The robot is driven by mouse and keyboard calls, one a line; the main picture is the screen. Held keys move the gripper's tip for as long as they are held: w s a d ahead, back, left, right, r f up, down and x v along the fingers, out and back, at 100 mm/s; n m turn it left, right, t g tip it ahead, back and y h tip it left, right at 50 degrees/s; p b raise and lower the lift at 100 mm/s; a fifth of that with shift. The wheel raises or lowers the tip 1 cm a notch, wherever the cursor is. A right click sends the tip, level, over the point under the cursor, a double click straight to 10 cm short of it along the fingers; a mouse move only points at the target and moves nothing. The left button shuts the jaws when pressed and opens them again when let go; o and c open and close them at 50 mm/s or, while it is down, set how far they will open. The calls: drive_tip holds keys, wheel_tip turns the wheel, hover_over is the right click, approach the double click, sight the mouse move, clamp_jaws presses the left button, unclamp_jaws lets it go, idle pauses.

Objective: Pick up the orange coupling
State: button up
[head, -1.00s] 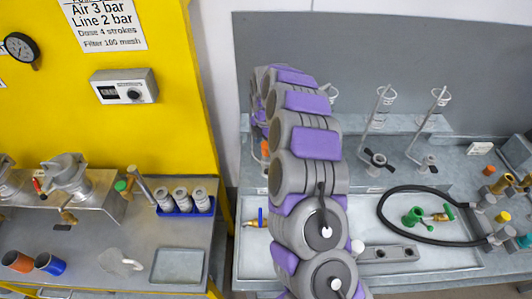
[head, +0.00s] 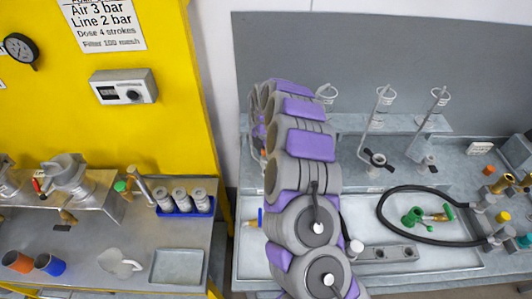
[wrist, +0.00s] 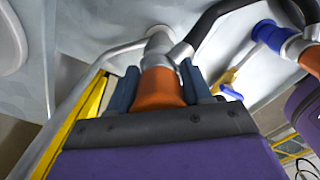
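The orange coupling (wrist: 158,90) is in the middle of the wrist view, at the end of a grey metal pipe fitting (wrist: 160,45). A small orange patch that looks like it (head: 264,154) shows left of my arm in the head view. My gripper (wrist: 160,80) has one dark blue finger on each side of the coupling. No clear gap shows between fingers and coupling, but I cannot tell whether they touch it. The coupling's near end is hidden behind the gripper body. In the head view my arm hides the gripper.
A black hose (wrist: 215,20) joins the fitting from the upper right. A grey-walled tray (head: 440,262) lies right of my arm. The yellow cabinet (head: 150,50) stands at left.

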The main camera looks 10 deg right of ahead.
drive_tip(key=c, duration=0.7)
drive_tip(key=shift+r, duration=0.1)
wheel_tip(320, 180, up, 10)
drive_tip(key=shift+f, duration=0.1)
idle(0.3)
